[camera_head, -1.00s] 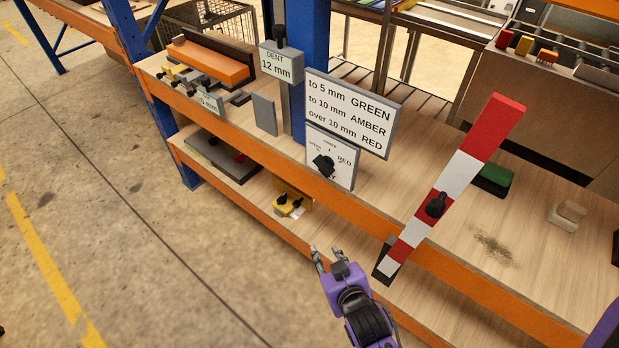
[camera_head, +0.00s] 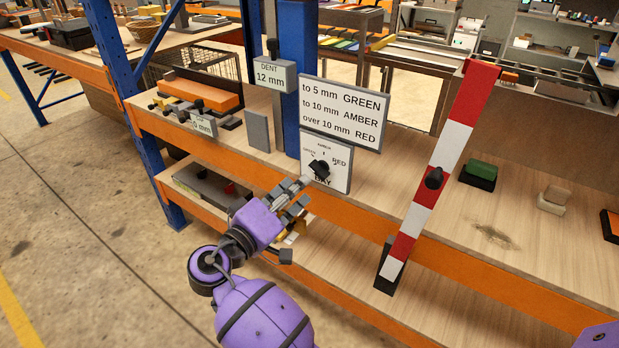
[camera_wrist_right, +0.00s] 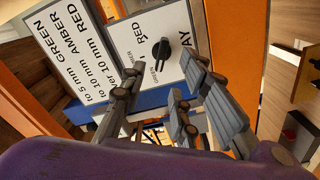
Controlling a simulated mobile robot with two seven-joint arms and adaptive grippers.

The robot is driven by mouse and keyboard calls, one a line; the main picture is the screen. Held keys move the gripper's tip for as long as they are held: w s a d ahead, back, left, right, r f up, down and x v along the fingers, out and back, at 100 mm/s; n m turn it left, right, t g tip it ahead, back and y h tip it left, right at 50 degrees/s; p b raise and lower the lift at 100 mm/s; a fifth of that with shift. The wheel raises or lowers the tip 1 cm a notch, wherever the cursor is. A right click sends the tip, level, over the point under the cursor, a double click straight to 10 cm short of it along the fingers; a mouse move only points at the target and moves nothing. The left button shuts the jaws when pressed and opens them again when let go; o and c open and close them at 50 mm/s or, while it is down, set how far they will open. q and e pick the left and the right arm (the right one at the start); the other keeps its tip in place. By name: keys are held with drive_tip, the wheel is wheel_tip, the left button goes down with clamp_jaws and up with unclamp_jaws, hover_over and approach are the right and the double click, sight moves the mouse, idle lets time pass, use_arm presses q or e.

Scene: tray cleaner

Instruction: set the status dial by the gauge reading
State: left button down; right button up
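The gauge plate (camera_head: 275,75) reads "DENT 12 mm". The rule sign (camera_head: 342,112) reads to 5 mm GREEN, to 10 mm AMBER, over 10 mm RED. Below it is the white dial panel (camera_head: 340,178) with a black knob (camera_head: 319,168). The knob's narrow grip seems turned toward GREEN, left of AMBER and RED; it also shows in the right wrist view (camera_wrist_right: 160,52). My right gripper (camera_head: 299,195) is open and empty, just below and in front of the knob, apparently not touching it. In the right wrist view its fingers (camera_wrist_right: 160,95) are spread. My left gripper is out of view.
A red-and-white striped bar (camera_head: 440,165) with a black knob stands right of the dial. A blue upright (camera_head: 298,50) is behind the signs. An orange shelf edge (camera_head: 375,212) runs below the panel. A green block (camera_head: 480,170) lies on the shelf at right.

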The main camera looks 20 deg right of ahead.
sight(314, 172)
drive_tip(key=p+x, duration=0.1)
drive_tip(key=x, duration=0.6)
drive_tip(key=shift+w+d, duration=0.2)
clamp_jaws()
